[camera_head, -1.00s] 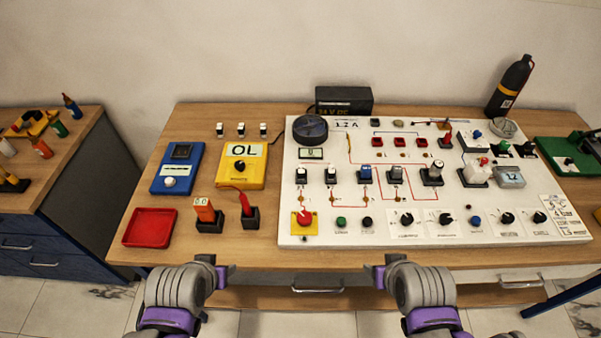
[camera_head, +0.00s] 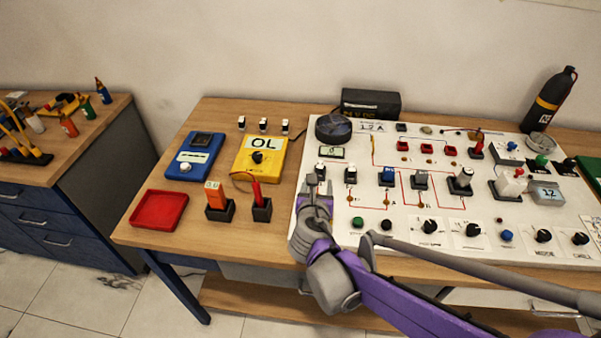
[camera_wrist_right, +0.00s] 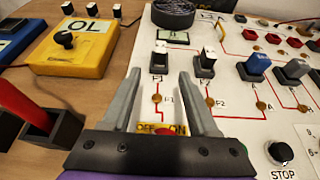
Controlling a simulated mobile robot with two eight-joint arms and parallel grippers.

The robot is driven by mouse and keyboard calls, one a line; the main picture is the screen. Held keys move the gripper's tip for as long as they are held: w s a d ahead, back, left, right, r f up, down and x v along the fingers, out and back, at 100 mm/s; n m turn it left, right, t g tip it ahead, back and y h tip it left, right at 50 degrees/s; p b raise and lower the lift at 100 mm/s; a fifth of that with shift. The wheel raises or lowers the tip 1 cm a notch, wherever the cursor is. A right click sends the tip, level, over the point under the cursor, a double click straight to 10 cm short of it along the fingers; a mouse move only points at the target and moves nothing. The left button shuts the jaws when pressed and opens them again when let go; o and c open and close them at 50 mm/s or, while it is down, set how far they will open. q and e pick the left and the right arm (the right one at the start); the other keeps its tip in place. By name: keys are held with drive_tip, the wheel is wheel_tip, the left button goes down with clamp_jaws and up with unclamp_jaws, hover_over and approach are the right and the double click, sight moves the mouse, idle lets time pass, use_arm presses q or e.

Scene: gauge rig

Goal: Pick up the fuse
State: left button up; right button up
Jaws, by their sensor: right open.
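My right gripper (camera_head: 318,190) is open and empty over the left part of the white board (camera_head: 400,238). In the right wrist view its two fingers (camera_wrist_right: 160,82) reach forward over the board. A black and white plug-in fuse (camera_wrist_right: 158,60), with an F1 label below it, stands just beyond and between the fingertips in that view, apart from them. It shows above the gripper in the head view (camera_head: 320,170). A second such fuse (camera_wrist_right: 207,60), by the F2 label, stands to its right, also in the head view (camera_head: 350,172). My left gripper is out of view.
A yellow meter (camera_head: 258,157), a blue device (camera_head: 193,157) and a red tray (camera_head: 158,210) lie to the left. Three small black and white pieces (camera_head: 263,124) stand behind. Red (camera_head: 257,195) and orange probes stand beside the board. A red switch (camera_wrist_right: 165,132) lies below the fingers.

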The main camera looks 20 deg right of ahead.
sight(320, 169)
drive_tip(key=x, duration=0.5)
drive_tip(key=shift+w+d, duration=0.1)
drive_tip(key=shift+d, duration=0.05)
drive_tip(key=x, duration=0.5)
drive_tip(key=shift+w+r, duration=0.25)
clamp_jaws()
